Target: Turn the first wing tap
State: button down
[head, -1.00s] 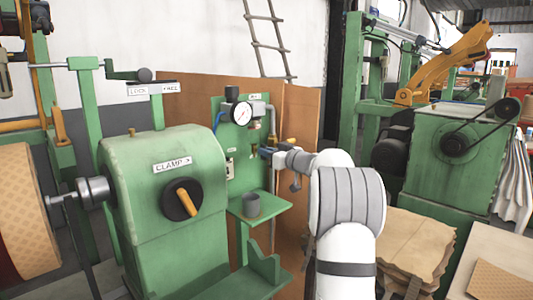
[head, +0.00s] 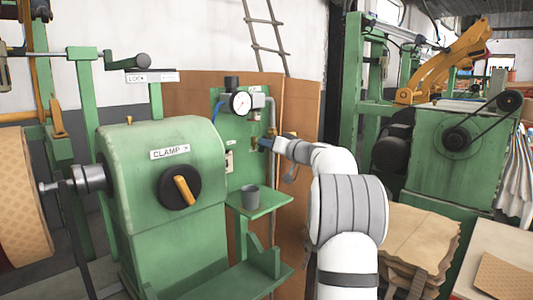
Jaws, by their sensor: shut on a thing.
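The green panel (head: 248,165) stands behind the clamp machine and carries a round white gauge (head: 240,103) and pipe fittings. My gripper (head: 268,144) is at the panel's right side, below the gauge, at the end of my white and grey arm. A small brass-coloured piece (head: 290,134) shows just above my wrist.
A green machine (head: 130,200) with a CLAMP label and an orange-handled knob (head: 182,190) stands at left. A grey cup (head: 249,197) sits on a green shelf (head: 268,205) below my gripper. Brown boards (head: 299,110) stand close behind.

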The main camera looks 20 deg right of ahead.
jog(key=shift+w+d+f+m+b, duration=0.15)
jog(key=shift+m+b, duration=0.2)
jog(key=shift+m, duration=2.85)
jog(key=shift+s+a+f+m+b, duration=0.1)
jog(key=shift+m+b, duration=0.2)
jog(key=shift+m, duration=2.9)
jog(key=c, duration=1.5)
grip_release()
jog(key=shift+d, duration=0.1)
jog(key=shift+o, duration=0.2)
jog(key=v, duration=0.7)
jog(key=shift+s, duration=0.3)
